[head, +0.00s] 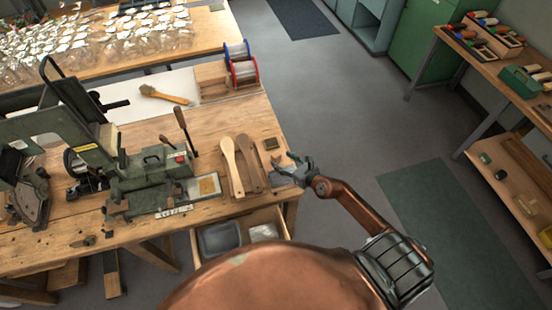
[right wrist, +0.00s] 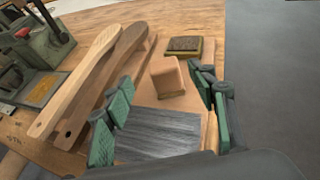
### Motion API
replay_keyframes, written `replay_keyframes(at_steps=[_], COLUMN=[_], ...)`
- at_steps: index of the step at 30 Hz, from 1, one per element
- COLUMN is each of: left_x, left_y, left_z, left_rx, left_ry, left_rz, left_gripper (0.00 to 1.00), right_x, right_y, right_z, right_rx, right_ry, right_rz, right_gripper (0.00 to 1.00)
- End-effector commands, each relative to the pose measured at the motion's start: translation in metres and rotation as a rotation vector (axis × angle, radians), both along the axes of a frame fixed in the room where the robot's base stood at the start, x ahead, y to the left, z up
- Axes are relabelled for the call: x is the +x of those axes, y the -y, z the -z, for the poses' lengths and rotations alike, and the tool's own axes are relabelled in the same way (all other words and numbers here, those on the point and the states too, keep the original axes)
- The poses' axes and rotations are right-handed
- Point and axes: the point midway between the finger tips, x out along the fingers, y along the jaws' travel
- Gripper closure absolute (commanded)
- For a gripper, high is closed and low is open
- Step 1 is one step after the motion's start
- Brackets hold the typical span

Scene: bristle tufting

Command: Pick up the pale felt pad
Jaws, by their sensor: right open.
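A small pale tan block-like piece (right wrist: 167,77), the best match for the pale felt pad, sits near the right edge of the bench in the right wrist view. I cannot tell its material for certain. My right gripper (head: 293,167) is open at the bench's right edge. In the right wrist view its green-padded fingers (right wrist: 165,118) stand apart, with the tan piece beyond them and nothing gripped. A grey streaked slab (right wrist: 160,135) shows between the fingers. My left gripper is not in view.
Two wooden brush handles (head: 238,165) lie left of the gripper, near a green machine (head: 150,175). A dark, gold-edged block (right wrist: 184,46) sits behind the tan piece. An open drawer (head: 238,228) juts out below. Wire spools (head: 243,70) stand farther back. Floor lies to the right.

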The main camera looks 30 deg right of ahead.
Motion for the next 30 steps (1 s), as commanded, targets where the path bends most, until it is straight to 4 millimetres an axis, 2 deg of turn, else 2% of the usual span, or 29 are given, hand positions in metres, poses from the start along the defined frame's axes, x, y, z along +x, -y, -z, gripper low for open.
replay_keyframes(at_steps=[3,7,13,17,30], left_x=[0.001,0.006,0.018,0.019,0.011], left_y=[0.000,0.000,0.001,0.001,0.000], left_z=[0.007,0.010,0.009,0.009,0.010], left_rx=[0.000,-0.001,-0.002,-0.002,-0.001], left_ry=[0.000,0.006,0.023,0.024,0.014], left_rz=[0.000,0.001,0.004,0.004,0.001], left_gripper=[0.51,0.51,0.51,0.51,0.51], right_x=[0.019,0.033,0.040,0.040,0.040], right_y=[0.002,0.001,0.000,0.000,0.000], right_z=[0.007,0.013,0.015,0.015,0.015], right_rx=[-0.001,0.000,0.000,0.000,0.000], right_ry=[0.001,0.001,0.000,0.000,0.000], right_rz=[0.000,0.002,0.003,0.003,0.003], right_gripper=[0.48,0.48,0.48,0.48,0.77])
